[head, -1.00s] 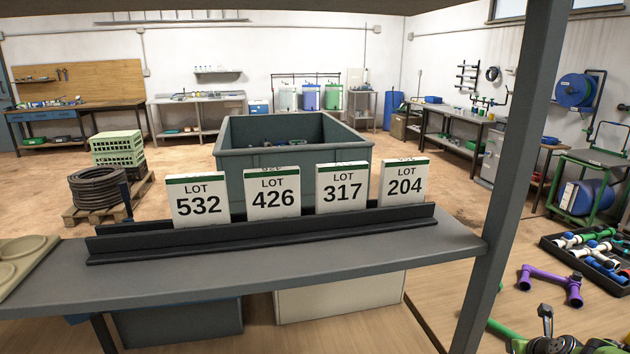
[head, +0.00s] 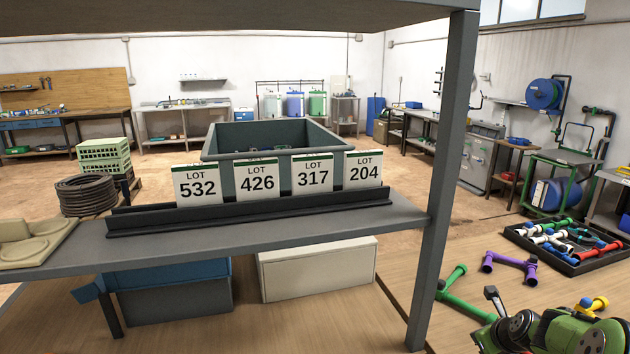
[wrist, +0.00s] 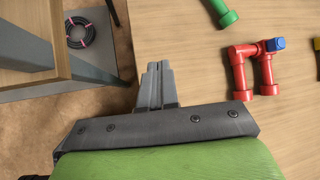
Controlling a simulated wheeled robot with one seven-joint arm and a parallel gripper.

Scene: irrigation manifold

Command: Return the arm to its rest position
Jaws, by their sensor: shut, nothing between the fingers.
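My gripper (wrist: 155,85) shows in the wrist view with its two grey fingers together and nothing between them. It points away from the green wrist housing, near the edge of a wooden work surface (wrist: 190,50). A red pipe fitting with a blue cap (wrist: 254,65) lies on that surface to the right of the fingers, apart from them. A green pipe piece (wrist: 224,14) lies at the top. In the head view, green and black parts of my arm show at the lower right; the fingertips cannot be made out there.
A grey shelf (head: 270,232) with a post (head: 446,180) carries several lot cards. Purple (head: 510,264) and green (head: 462,307) pipe pieces lie on the wooden top near a black tray (head: 513,233) of fittings. A black hose coil (wrist: 90,28) lies at the wrist view's upper left.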

